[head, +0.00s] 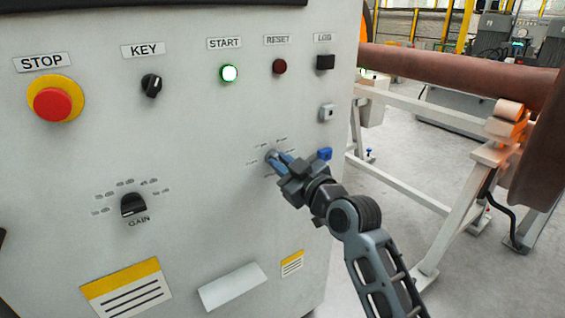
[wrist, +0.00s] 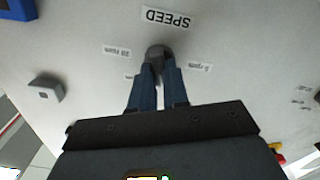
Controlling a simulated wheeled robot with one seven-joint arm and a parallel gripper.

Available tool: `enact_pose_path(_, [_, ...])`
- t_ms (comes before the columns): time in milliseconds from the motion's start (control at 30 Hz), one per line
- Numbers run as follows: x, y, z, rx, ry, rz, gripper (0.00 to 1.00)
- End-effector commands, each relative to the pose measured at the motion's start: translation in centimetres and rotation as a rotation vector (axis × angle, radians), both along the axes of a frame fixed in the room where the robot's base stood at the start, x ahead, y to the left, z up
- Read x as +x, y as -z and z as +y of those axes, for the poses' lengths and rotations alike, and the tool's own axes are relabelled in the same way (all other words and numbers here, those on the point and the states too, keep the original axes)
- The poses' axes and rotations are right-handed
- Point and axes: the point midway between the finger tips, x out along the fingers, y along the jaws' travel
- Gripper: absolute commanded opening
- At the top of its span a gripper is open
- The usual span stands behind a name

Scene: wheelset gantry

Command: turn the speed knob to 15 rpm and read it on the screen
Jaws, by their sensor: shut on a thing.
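The speed knob (wrist: 155,52) is a small dark grey knob on the white panel in the wrist view, below an upside-down SPEED label (wrist: 167,18). Labels reading 20 rpm (wrist: 117,51) and 5 rpm (wrist: 199,66) stand on either side of it; another label is partly hidden by my fingers. My gripper (wrist: 157,78) is shut on the knob with its blue fingers. In the head view my gripper (head: 281,162) reaches the panel from the lower right and mostly covers the knob. Only the bottom edge of a dark screen (head: 200,3) shows at the top, with no reading visible.
The white cabinet (head: 200,190) also carries a red STOP button (head: 53,104), KEY switch (head: 152,85), lit green START button (head: 229,73), RESET button (head: 279,66), LOG button (head: 325,62) and GAIN knob (head: 133,205). A blue part (head: 324,154) sits close beside my gripper. A white frame with a brown axle (head: 450,72) stands right.

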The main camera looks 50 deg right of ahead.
Motion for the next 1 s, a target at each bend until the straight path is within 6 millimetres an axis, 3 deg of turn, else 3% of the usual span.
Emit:
enact_pose_path(700, [-0.07,-0.14,-0.21,0.618,0.0,-0.175,0.0])
enact_pose_path(1000, [-0.08,-0.09,-0.27,0.791,0.0,-0.226,0.0])
